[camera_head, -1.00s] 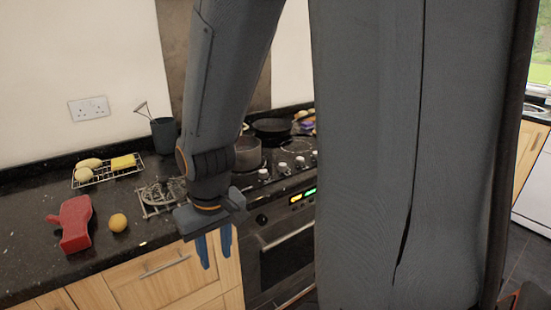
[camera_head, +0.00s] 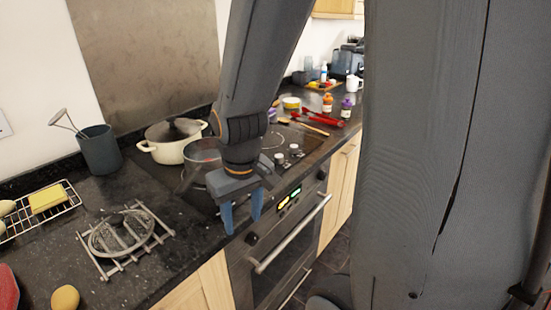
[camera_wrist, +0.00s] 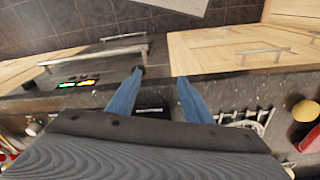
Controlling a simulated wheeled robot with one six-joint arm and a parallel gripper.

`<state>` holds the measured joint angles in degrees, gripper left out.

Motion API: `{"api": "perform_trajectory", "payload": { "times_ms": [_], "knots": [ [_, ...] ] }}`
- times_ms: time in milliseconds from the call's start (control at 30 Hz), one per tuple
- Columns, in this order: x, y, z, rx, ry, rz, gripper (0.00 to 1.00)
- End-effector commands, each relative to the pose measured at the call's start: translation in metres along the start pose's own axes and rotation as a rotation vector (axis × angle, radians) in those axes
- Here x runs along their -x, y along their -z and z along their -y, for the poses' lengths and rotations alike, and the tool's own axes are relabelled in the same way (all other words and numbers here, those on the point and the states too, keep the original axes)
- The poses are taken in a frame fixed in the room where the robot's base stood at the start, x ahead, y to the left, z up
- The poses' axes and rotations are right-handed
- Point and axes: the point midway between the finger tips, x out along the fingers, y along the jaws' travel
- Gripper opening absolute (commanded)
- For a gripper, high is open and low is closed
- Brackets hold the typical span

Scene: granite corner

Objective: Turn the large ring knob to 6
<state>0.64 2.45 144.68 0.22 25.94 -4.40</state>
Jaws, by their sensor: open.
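White hob knobs (camera_head: 293,150) stand on the black hob at the front right, and they also show at the left edge of the wrist view (camera_wrist: 33,128). I cannot read their marks or tell which belongs to the large ring. My gripper (camera_head: 243,216) is open and empty, its blue fingers pointing down at the counter's front edge, left of the white knobs. It also shows in the wrist view (camera_wrist: 160,78), where its left fingertip appears close to a black oven knob (camera_wrist: 141,70). My arm hides part of the hob.
The oven (camera_head: 287,245) has a lit display (camera_head: 290,199), black knobs and a long handle. A cream pot (camera_head: 168,150) and a saucepan (camera_head: 203,153) stand on the hob. A wire trivet with a lid (camera_head: 120,235) lies left.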

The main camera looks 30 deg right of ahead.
Motion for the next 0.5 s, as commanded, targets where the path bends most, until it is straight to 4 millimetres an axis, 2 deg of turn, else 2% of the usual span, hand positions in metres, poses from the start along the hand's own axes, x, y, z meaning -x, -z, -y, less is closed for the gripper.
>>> {"api": "perform_trajectory", "payload": {
  "times_ms": [167,300,500],
  "knots": [
    [0.001,0.057,-0.030,0.258,-0.004,0.013,0.46],
    [0.003,0.110,-0.070,0.548,0.000,0.033,0.46],
    [0.006,0.168,-0.130,0.938,0.018,0.057,0.46]
  ]
}}
